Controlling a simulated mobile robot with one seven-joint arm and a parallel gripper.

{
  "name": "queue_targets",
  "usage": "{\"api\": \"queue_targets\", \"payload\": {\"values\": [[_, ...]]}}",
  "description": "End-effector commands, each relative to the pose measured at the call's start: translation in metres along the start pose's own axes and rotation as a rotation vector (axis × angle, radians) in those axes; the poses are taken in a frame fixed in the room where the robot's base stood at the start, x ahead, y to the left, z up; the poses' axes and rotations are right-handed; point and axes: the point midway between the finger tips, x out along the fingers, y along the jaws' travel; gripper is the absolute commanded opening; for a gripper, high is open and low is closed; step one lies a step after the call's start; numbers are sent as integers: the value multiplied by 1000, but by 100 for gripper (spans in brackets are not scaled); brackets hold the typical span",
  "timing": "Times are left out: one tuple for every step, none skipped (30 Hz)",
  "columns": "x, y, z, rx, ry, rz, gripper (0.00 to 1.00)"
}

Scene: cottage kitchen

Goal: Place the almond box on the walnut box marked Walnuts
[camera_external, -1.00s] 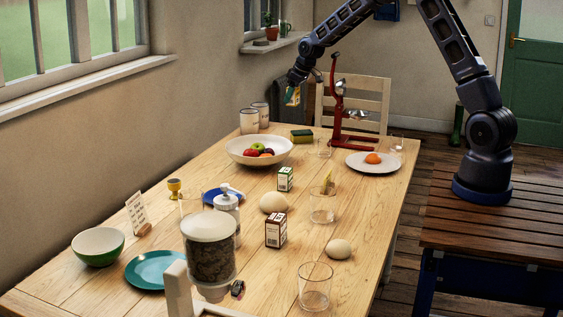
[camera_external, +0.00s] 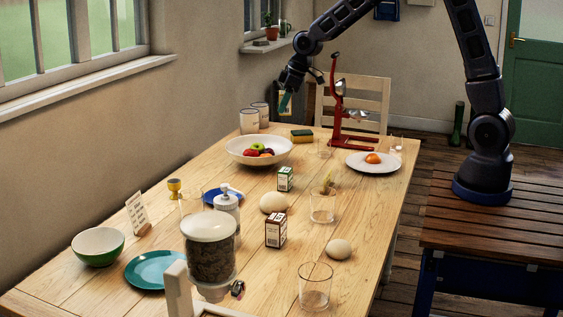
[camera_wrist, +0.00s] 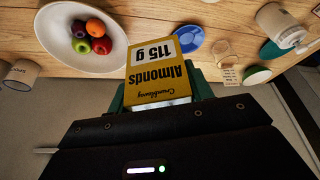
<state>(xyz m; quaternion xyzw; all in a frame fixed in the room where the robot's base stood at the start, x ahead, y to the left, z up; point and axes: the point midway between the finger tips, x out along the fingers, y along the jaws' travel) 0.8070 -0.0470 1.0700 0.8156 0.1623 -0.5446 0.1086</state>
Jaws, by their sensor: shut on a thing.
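The yellow almond box (camera_wrist: 158,75), marked "Almonds 115 g", is between the green fingers of my gripper (camera_wrist: 160,96) in the wrist view. In the external view my gripper (camera_external: 285,101) is shut on it in the air above the far left of the table, near the wall; the box is mostly hidden there. A brown-and-white box (camera_external: 276,230) and a green-and-white box (camera_external: 285,179) stand upright on the table, well in front of my gripper. Their words are too small to read, so I cannot tell which is marked Walnuts.
A fruit bowl (camera_external: 259,151), two canisters (camera_external: 249,121) and a red juicer (camera_external: 340,105) stand at the far end. Eggs (camera_external: 339,249), glasses (camera_external: 315,287) and a tall grain dispenser (camera_external: 209,250) stand around the two boxes. The table surface (camera_external: 175,262) has free patches.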

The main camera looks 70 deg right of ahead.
Motion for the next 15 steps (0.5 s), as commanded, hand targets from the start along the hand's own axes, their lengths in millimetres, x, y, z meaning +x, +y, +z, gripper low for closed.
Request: {"api": "queue_targets", "payload": {"values": [[7,-1,3,-1,-3,-2,26],[12,-1,6,-1,-3,-2,26],[20,-1,9,-1,-5,-3,26],[25,-1,12,-1,-5,-3,26],[31,-1,14,0,-4,-3,26],[40,-1,17,0,-4,-3,26],[46,-1,20,0,-4,-3,26],[52,-1,22,0,-5,-3,26],[60,-1,26,0,-4,-3,26],[66,-1,28,1,-5,-3,26],[72,-1,30,1,-4,-3,26],[80,-1,34,0,-4,-3,26],[86,-1,36,1,-4,-3,26],[92,-1,38,0,-4,-3,26],[100,-1,42,0,-4,-3,26]]}}
